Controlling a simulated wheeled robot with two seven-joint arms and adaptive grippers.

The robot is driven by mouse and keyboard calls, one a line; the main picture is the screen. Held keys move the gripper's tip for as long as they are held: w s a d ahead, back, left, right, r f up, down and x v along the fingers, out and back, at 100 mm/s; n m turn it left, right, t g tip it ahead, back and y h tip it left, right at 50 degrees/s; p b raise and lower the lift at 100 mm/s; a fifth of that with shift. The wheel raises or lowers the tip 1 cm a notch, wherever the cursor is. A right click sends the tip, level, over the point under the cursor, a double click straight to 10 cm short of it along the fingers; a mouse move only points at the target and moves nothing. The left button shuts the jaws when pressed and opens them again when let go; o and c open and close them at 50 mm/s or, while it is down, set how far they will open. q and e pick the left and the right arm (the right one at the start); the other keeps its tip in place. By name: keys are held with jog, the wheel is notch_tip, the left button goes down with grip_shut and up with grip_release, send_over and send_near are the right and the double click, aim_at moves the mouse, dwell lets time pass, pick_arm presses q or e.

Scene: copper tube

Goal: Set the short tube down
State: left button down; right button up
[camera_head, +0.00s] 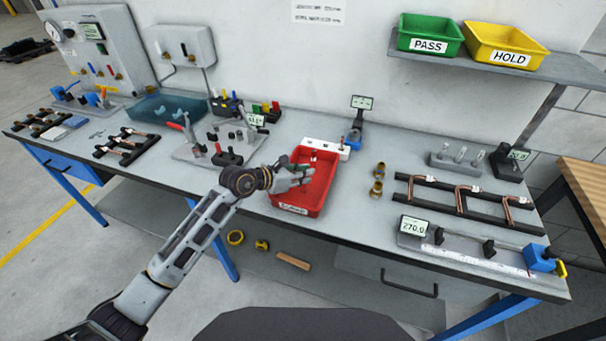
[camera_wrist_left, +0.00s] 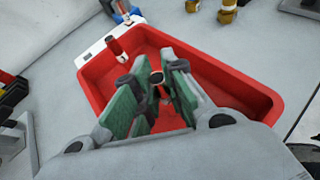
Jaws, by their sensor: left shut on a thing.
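My left gripper (camera_head: 301,174) is over the red tray (camera_head: 317,201), with its fingers inside the tray's outline. In the left wrist view, its green-padded fingers (camera_wrist_left: 154,85) are shut on the short tube (camera_wrist_left: 161,92), a small copper-coloured piece with a dark ring at its upper end. The red tray (camera_wrist_left: 257,95) lies beneath the fingers there. I cannot tell whether the tube touches the tray floor. The tube's lower end is hard to make out against the red. My right gripper is not in view.
A white block (camera_head: 327,148) stands at the tray's far edge, near a blue device with a display (camera_head: 354,138). Brass fittings (camera_head: 378,180) stand right of the tray. A fixture plate (camera_head: 200,150) with clamps lies left. A black rack with copper tubes (camera_head: 460,200) is further right.

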pick_arm(q)
jog(key=shift+f, duration=0.15)
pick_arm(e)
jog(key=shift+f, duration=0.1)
pick_arm(q)
jog(key=c, duration=1.5)
grip_release()
jog(key=shift+r, duration=0.2)
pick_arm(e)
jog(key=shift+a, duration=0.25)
pick_arm(q)
jog(key=shift+s+a, duration=0.1)
jog(key=shift+a, duration=0.1)
jog(key=shift+s+a+r, duration=0.15)
jog(key=shift+a, duration=0.05)
jog(key=b+v, duration=0.1)
jog(key=v, duration=0.9)
jog(key=shift+s+a, duration=0.2)
jog(key=shift+s+a+r, duration=0.15)
jog(key=shift+r, duration=0.05)
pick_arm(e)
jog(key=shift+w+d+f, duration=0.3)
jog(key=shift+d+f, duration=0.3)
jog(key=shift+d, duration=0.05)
